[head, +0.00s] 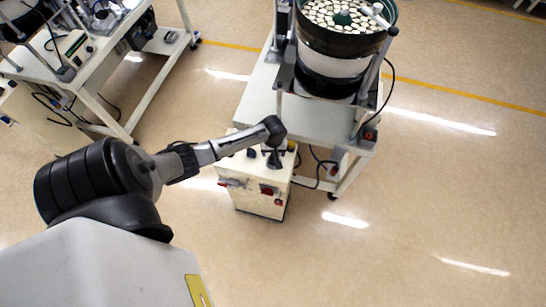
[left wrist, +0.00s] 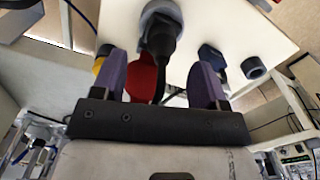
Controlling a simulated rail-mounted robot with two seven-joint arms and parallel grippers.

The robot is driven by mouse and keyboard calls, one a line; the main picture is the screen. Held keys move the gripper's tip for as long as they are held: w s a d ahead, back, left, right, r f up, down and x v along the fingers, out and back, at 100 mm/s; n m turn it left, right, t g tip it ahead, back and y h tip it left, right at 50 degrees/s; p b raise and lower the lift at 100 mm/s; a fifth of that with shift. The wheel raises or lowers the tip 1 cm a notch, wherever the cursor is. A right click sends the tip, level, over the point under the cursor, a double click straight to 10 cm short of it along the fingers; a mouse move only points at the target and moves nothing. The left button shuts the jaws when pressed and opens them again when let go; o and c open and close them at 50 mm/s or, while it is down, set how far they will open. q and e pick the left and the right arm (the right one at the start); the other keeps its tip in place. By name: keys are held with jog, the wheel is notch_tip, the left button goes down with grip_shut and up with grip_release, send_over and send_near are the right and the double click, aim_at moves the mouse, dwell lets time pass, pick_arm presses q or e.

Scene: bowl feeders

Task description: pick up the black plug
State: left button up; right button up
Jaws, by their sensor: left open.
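The black plug (left wrist: 161,38) sits in a round grey socket on the face of a cream control box (left wrist: 235,25) in the left wrist view, with its dark cable hanging down. My left gripper (left wrist: 160,75) is open. Its two purple fingers stand apart, one on each side of the plug and its cable, with a gap on both sides. In the head view the left gripper (head: 274,158) is at the top edge of the control box (head: 258,198), and I cannot make out the plug there. My right gripper is in neither view.
A red part (left wrist: 141,76) sits beside the plug, near the left finger. A blue knob (left wrist: 211,56) and a black knob (left wrist: 253,68) are to the right. A white table (head: 310,118) with a bowl feeder (head: 335,55) stands behind the box. Open floor lies to the right.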

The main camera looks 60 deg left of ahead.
aim_at(273, 155)
pick_arm(q)
jog(key=shift+s+d+f, duration=0.1)
jog(key=shift+s+f, duration=0.05)
jog(key=shift+f, duration=2.05)
jog(key=c, duration=1.1)
